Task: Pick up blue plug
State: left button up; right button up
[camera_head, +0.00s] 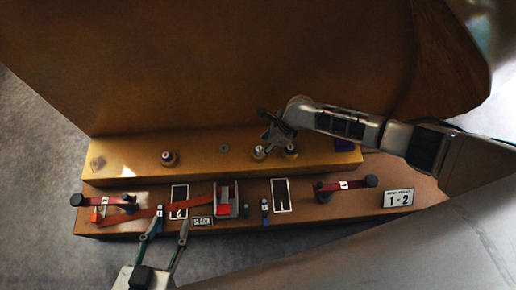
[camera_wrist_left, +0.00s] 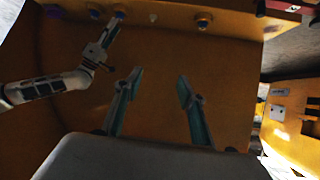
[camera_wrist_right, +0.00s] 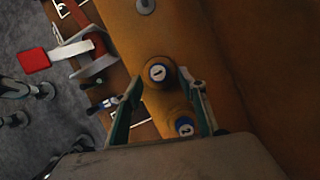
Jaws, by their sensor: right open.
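Two small blue plugs stand on the lower ledge in the head view, one (camera_head: 264,208) beside the "1" plate and one (camera_head: 160,210) by the left plate. A blue piece (camera_wrist_right: 108,103) also shows in the right wrist view. Two round knobs with blue-and-white numbered caps, "1" (camera_wrist_right: 158,73) and "2" (camera_wrist_right: 185,127), are on the upper ledge. My right gripper (camera_wrist_right: 166,84) is open, with knob "1" in view between its fingertips; contact cannot be told. My left gripper (camera_head: 172,222) is open and empty over the ledge front; it also shows in the left wrist view (camera_wrist_left: 160,76).
Red levers (camera_head: 112,200) and (camera_head: 345,184) lie along the lower ledge. A red-and-grey clamp (camera_head: 224,205), a "SLACK" label (camera_head: 202,222) and a "1-2" sign (camera_head: 398,198) are there too. Another knob (camera_head: 168,158) stands left on the upper ledge. A tall brown wall rises behind.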

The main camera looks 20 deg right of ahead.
aim_at(260, 149)
jog(key=f, duration=0.2)
jog(key=s+f, duration=0.1)
jog(key=shift+a+b, duration=0.3)
jog(key=shift+b, duration=0.05)
jog(key=shift+w+a+f, duration=0.1)
jog(key=shift+w+f, duration=0.15)
jog(key=shift+f, duration=0.1)
jog(key=shift+w+a+f+b, duration=0.1)
jog(key=shift+w+b, duration=0.05)
jog(key=shift+b, duration=0.25)
jog(key=shift+w+r, duration=0.25)
jog(key=shift+r, duration=0.05)
pick_arm(q)
jog(key=shift+w+d+r+n, duration=0.35)
jog(key=shift+d+r, duration=0.1)
jog(key=shift+d, duration=0.3)
pick_arm(e)
jog(key=c, duration=1)
pick_arm(q)
jog(key=shift+r, duration=0.1)
